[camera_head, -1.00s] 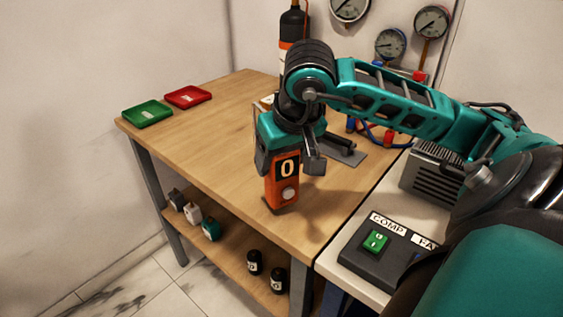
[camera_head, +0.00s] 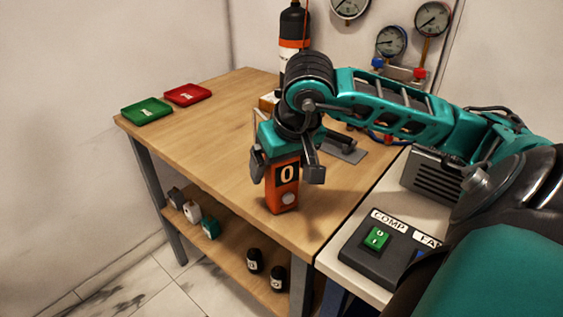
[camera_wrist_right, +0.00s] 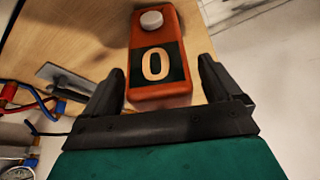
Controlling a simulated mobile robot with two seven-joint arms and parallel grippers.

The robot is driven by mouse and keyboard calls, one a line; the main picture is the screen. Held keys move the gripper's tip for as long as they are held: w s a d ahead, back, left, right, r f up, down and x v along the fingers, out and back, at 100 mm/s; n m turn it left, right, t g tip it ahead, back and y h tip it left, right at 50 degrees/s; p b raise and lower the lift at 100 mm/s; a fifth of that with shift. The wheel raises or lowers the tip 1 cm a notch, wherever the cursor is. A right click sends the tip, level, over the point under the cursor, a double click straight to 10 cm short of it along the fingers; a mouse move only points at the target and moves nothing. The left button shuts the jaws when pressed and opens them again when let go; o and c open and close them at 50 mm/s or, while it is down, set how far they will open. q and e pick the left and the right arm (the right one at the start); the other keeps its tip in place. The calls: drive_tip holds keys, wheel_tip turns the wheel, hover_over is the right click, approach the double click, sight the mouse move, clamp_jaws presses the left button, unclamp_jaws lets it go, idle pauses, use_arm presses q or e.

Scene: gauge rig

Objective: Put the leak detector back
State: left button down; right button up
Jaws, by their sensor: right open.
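The leak detector is an orange box (camera_head: 284,190) with a black panel marked "0" and a pale round knob. It stands upright on the wooden bench near its front edge. My right gripper (camera_head: 288,172) is above it, pointing down, with its fingers spread on either side. In the right wrist view, the detector (camera_wrist_right: 160,60) lies between the open fingers of my right gripper (camera_wrist_right: 160,85), with a gap on both sides. My left gripper is not in view.
Green (camera_head: 147,111) and red (camera_head: 188,94) trays lie at the bench's far left. A switch box (camera_head: 379,249) stands on the side table at right. Gauges (camera_head: 391,41) hang on the back wall. Small bottles (camera_head: 255,261) stand on the lower shelf. The bench's left middle is clear.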

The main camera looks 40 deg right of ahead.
use_arm(q)
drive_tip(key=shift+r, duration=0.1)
drive_tip(key=p, duration=0.1)
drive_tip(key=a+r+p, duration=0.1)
drive_tip(key=p, duration=0.1)
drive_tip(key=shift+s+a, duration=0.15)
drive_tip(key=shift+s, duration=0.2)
use_arm(e)
drive_tip(key=v, duration=1.2)
drive_tip(key=shift+r, duration=0.25)
